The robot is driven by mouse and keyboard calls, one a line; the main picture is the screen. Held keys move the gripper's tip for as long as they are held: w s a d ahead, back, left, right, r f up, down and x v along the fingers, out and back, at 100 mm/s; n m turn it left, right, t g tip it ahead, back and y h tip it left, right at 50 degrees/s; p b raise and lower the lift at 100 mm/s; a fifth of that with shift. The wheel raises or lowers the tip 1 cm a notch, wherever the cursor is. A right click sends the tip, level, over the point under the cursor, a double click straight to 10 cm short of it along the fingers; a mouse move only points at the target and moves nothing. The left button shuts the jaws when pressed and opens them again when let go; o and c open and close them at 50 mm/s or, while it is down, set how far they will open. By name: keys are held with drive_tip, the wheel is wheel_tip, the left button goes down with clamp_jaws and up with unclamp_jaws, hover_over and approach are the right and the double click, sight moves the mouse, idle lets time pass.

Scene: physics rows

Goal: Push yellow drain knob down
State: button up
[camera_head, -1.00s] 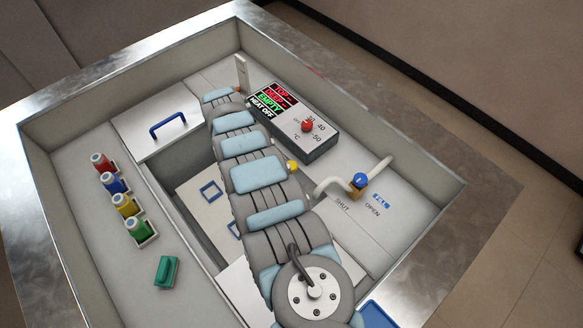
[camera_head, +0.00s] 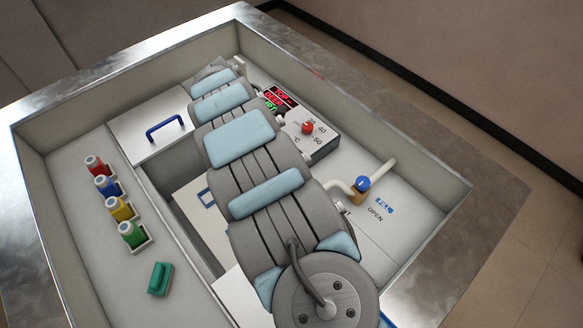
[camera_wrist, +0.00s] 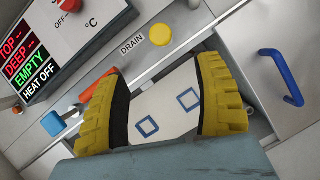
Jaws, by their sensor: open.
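The yellow drain knob (camera_wrist: 160,34) is a round cap beside the printed word DRAIN, at the upper middle of the wrist view. My gripper (camera_wrist: 160,75) is open and empty, with its two yellow ribbed fingers spread apart. The knob shows beyond the fingertips, between them in the picture, and apart from both. I cannot tell how far down the knob sits. In the head view my arm covers the knob and my gripper.
A control panel (camera_head: 318,141) with a red dial stands right of my arm. A blue-topped tap (camera_head: 363,183) is further right. A blue-handled lid (camera_head: 143,143), several colored bottles (camera_head: 109,186) and a green block (camera_head: 160,279) lie left. Orange and blue parts (camera_wrist: 53,124) show beside the left finger.

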drive_tip(key=x, duration=1.1)
drive_tip(key=shift+a+f, duration=0.1)
drive_tip(key=shift+f, duration=0.25)
drive_tip(key=shift+b+x, duration=0.65)
drive_tip(key=shift+x, duration=1.45)
